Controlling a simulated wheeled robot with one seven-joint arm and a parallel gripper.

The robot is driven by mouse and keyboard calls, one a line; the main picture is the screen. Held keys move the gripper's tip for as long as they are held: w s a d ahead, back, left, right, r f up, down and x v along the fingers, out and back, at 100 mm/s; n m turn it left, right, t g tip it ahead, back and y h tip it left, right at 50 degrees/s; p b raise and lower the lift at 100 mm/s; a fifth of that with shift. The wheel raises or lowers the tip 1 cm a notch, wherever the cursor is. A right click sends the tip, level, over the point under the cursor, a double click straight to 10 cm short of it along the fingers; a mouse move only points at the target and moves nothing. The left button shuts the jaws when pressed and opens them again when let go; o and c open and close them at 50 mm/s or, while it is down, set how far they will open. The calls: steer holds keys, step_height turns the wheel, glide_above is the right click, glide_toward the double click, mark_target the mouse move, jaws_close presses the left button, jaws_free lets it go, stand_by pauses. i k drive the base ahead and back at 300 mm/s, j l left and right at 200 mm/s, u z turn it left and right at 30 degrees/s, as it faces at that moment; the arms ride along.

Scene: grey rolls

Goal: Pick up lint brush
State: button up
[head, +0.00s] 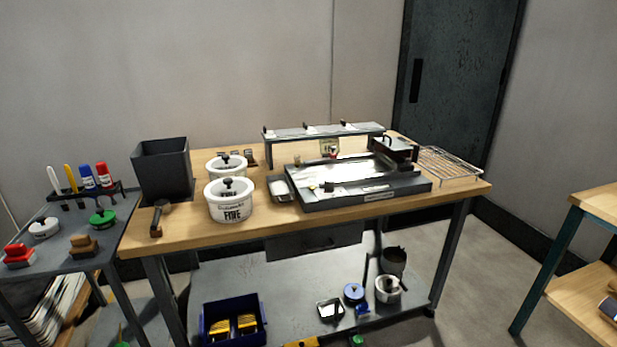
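A small dark tool with a brown part and a handle (158,218) lies at the front left corner of the wooden table, near its edge. It may be the lint brush, but it is too small to tell for sure. A brown block-like item (83,246) on the grey side table at the left is also brush-like in shape. My gripper is not in view.
The wooden table (270,232) also holds a dark bin (163,170), two white lidded pots (230,203), a grey flat machine (405,189) and a wire rack (450,165). A blue crate (232,338) stands on the lower shelf. Floor shows at the right.

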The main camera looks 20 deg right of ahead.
mark_target(82, 247)
steer(key=i+j+u, duration=0.1)
steer(key=i+j, duration=0.2)
steer(key=j, duration=0.15)
steer(key=i+j, duration=0.3)
steer(key=j, duration=0.15)
steer(key=u, duration=0.05)
